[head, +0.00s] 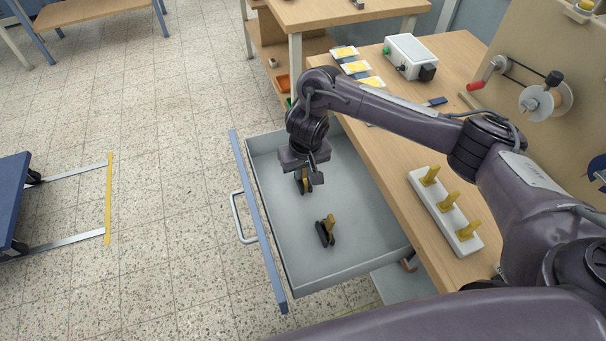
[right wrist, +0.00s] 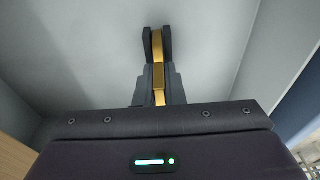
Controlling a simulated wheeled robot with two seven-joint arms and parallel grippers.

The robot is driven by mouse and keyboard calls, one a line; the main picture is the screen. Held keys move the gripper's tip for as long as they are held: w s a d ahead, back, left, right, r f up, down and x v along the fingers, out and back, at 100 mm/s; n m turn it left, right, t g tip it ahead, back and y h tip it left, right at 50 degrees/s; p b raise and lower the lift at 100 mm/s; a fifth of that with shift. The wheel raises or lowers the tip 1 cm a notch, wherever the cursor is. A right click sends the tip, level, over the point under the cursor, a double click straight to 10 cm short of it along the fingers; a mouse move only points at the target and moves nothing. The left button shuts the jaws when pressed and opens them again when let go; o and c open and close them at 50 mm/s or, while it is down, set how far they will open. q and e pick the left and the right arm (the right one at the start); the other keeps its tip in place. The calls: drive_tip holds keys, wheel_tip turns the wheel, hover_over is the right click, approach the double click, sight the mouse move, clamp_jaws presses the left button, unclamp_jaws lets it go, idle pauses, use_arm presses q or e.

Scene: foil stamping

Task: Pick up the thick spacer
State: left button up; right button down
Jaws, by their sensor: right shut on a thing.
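My right gripper (head: 305,180) points down into the open drawer and is shut on a gold-and-black spacer (right wrist: 157,45). In the right wrist view, its gold part runs between the dark fingers, with black pieces on both sides at the far end. The fingers and wrist hide much of it. I cannot tell whether it touches the drawer floor. A second gold-and-black spacer (head: 326,230) stands apart in the drawer, nearer the front of the picture. I cannot judge from these views which one is thicker. My left gripper is not in view.
The grey drawer (head: 290,265) is pulled out from the wooden bench (head: 385,170). On the bench are a white block (head: 452,221) with several gold pieces, a grey box (head: 411,56) and cards with yellow patches (head: 355,67). Open tiled floor lies left of the drawer.

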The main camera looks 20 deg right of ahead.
drive_tip(key=shift+r, duration=0.15)
drive_tip(key=r+p, duration=0.2)
drive_tip(key=r, duration=0.3)
drive_tip(key=r+p, duration=0.3)
drive_tip(key=r, duration=0.1)
drive_tip(key=shift+w+r, duration=0.2)
drive_tip(key=shift+r, duration=0.15)
wheel_tip(320, 180, up, 10)
drive_tip(key=p, duration=0.2)
drive_tip(key=shift+s, duration=0.2)
